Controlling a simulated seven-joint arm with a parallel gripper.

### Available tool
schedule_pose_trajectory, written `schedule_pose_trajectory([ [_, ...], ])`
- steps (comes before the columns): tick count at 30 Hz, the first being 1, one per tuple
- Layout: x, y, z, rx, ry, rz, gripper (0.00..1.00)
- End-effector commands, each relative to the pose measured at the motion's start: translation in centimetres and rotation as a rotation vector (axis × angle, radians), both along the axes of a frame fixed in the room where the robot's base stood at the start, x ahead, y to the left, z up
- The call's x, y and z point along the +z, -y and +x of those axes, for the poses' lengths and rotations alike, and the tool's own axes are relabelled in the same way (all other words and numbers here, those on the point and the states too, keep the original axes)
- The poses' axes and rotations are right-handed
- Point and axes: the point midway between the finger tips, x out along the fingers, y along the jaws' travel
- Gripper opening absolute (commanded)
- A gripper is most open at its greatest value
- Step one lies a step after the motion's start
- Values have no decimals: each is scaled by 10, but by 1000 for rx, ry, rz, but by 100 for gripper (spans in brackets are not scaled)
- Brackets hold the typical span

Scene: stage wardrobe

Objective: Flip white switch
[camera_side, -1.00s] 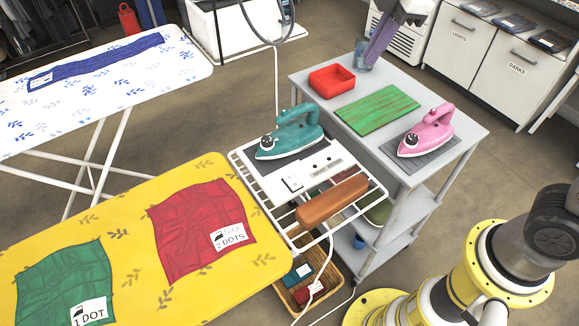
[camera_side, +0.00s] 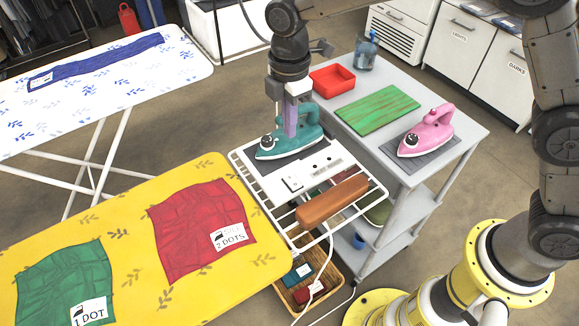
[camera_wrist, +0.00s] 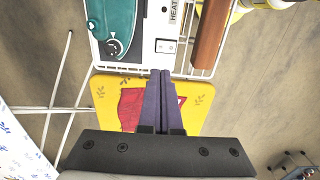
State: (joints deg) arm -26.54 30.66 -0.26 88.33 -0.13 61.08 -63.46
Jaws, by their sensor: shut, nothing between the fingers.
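The white switch (camera_side: 293,184) sits on a white plate at the front of the iron rest, below the teal iron (camera_side: 284,142). The wrist view shows the switch (camera_wrist: 166,46) beside a panel with "HEAT" lettering. My gripper (camera_side: 290,134) is shut and empty, its purple fingers pointing down and overlapping the teal iron in the side view. In the wrist view, the closed fingertips (camera_wrist: 160,73) appear just below the switch. They look apart from it, but their height above it is hard to tell.
A brown wooden block (camera_side: 332,200) lies on the wire rack right of the switch. A yellow ironing board (camera_side: 130,215) is at the left. The grey cart (camera_side: 395,140) holds a red tray (camera_side: 332,79), a green board (camera_side: 377,108) and a pink iron (camera_side: 428,131).

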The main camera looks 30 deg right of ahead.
Motion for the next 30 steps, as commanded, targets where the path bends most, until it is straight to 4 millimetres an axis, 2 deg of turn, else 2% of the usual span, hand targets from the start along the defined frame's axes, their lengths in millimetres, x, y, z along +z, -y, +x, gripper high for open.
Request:
schedule_pose_trajectory([
  [5,-2,0,0,-1,-1,0,0],
  [8,-11,1,-1,-1,-3,-2,0],
  [24,-109,1,0,-1,-3,-2,0],
  [30,-133,1,0,-1,-1,-1,0],
])
